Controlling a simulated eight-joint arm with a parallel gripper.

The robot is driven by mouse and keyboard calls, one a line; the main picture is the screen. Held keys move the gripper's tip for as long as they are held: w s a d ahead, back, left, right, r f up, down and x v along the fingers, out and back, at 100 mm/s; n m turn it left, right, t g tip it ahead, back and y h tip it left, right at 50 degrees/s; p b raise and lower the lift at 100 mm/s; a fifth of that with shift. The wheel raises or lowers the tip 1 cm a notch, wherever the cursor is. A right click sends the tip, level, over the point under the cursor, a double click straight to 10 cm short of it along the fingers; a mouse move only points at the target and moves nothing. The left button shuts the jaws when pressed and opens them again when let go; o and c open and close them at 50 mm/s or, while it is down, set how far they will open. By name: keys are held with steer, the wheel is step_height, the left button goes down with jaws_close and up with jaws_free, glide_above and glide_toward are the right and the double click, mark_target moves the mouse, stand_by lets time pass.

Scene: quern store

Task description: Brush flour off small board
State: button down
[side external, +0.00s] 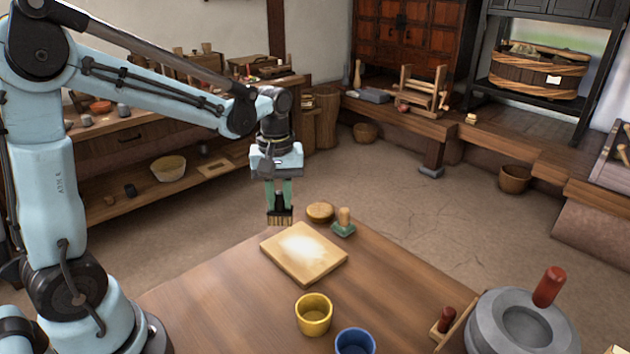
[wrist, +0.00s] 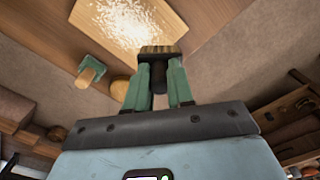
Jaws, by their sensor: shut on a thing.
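The small board (side external: 318,268) lies on the wooden table, with a white patch of flour (side external: 302,244) over its middle and far part. In the wrist view the board (wrist: 172,18) shows at the top with the flour (wrist: 130,22) spread on it. In the wrist view my gripper (wrist: 160,85) holds the brush (wrist: 161,50) between green fingers.
A round wooden lid (side external: 320,211) and a green-based stamp with a wooden knob (side external: 343,222) stand behind the board. A yellow cup (side external: 314,314) and a blue cup (side external: 355,341) stand in front. A stone quern (side external: 525,325) is at right. The table's left part is clear.

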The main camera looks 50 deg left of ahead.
mark_target(284, 211)
step_height(284, 211, down, 3)
steer(key=shift+f, duration=0.15)
steer(key=shift+d+f, duration=0.45)
steer(key=shift+d, duration=0.15)
steer(key=shift+d+f, duration=0.15)
steer(key=shift+d, duration=5.05)
steer(key=shift+w+a, duration=0.5)
steer(key=shift+a, duration=5.35)
steer(key=shift+w, duration=0.35)
steer(key=shift+w+d, duration=0.2)
steer(key=shift+d, duration=5.35)
steer(key=shift+d+r, duration=0.2)
steer(key=shift+d, duration=0.05)
step_height(284, 211, up, 8)
